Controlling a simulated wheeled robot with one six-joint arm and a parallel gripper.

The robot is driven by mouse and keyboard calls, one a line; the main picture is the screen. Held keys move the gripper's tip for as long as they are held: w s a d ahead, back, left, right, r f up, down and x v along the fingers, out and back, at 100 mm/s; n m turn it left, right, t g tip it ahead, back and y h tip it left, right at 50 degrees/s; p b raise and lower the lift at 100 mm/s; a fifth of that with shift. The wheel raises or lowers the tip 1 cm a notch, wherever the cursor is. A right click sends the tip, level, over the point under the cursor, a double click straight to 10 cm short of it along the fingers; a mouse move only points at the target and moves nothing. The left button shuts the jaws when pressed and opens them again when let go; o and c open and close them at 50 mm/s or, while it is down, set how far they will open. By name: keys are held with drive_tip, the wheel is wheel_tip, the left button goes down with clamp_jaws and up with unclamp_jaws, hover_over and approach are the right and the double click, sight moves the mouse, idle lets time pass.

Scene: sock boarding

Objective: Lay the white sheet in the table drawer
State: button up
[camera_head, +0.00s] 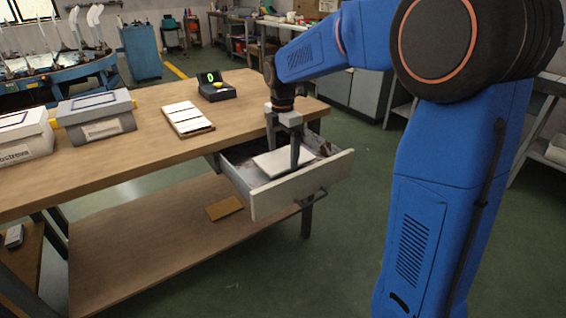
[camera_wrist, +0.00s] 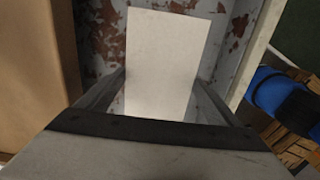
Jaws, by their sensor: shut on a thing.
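The white sheet (camera_head: 277,163) is inside the open table drawer (camera_head: 290,192), flat and close to its floor. In the wrist view the sheet (camera_wrist: 160,60) reaches back between my two fingers, over the worn, red-blotched drawer floor (camera_wrist: 108,30). My gripper (camera_head: 284,158) points down into the drawer and is shut on the sheet. It also shows in the wrist view (camera_wrist: 160,88), with a finger at each side edge of the sheet. I cannot tell whether the sheet touches the drawer floor.
The wooden table (camera_head: 130,150) stands left of the drawer. On it are a stack of white sheets (camera_head: 187,117), a black device with a green display (camera_head: 215,88) and two grey boxes (camera_head: 95,114). A brown piece (camera_head: 224,208) lies on the lower shelf.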

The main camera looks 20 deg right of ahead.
sight(282, 158)
drive_tip(key=shift+f, duration=2)
drive_tip(key=shift+f, duration=0.1)
drive_tip(key=o, duration=0.9)
wheel_tip(282, 158, up, 12)
drive_tip(key=shift+r, duration=0.15)
